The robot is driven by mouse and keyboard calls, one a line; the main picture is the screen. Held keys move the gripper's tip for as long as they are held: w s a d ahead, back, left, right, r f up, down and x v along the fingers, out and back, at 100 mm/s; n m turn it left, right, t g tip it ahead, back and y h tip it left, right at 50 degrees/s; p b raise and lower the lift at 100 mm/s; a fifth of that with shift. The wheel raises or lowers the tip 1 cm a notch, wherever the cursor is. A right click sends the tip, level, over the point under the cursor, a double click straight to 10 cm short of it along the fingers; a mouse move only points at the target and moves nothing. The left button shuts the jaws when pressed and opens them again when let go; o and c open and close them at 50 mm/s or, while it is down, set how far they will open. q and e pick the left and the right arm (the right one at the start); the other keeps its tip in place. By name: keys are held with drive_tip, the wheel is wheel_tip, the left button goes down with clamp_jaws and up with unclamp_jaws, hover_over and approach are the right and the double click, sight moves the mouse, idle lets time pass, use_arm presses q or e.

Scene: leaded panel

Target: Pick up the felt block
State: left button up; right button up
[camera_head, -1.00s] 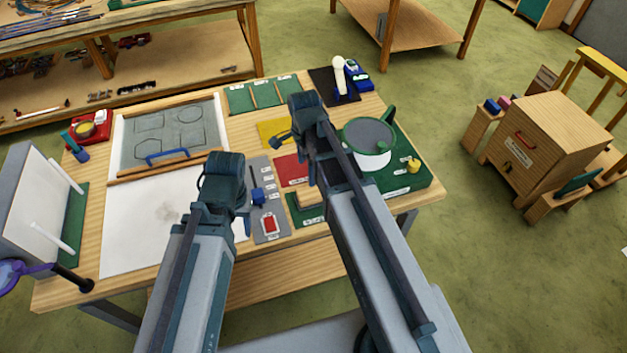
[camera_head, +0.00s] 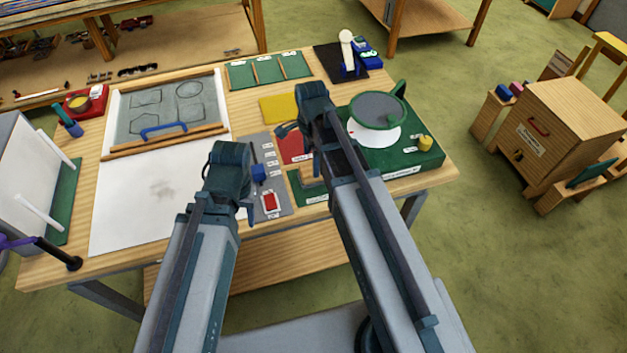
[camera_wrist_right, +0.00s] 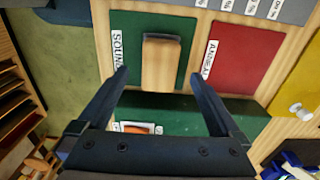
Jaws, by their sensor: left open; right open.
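The felt block looks to be the light wooden block with a dark strip at one end. In the right wrist view the block (camera_wrist_right: 162,65) lies on a green mat (camera_wrist_right: 125,30) with a white label. In the head view the block (camera_head: 311,173) is partly hidden by my right arm. My right gripper (camera_wrist_right: 160,74) is open, with its fingers apart on either side of the block in the picture and nothing between them that I can see held. My left gripper (camera_head: 240,180) is over the front of the table, left of the block; its fingertips are mostly hidden.
A red mat (camera_wrist_right: 248,55) lies beside the green one. A grey tray (camera_head: 283,196) with a red item is left of the block. A green base with a round drum (camera_head: 378,110) stands to the right. A white sheet (camera_head: 135,210) covers the left of the table.

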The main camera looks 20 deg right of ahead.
drive_tip(key=shift+f, duration=0.3)
drive_tip(key=f+b, duration=0.5)
drive_tip(key=shift+d, duration=0.3)
drive_tip(key=c, duration=1.5)
drive_tip(key=shift+r, duration=0.1)
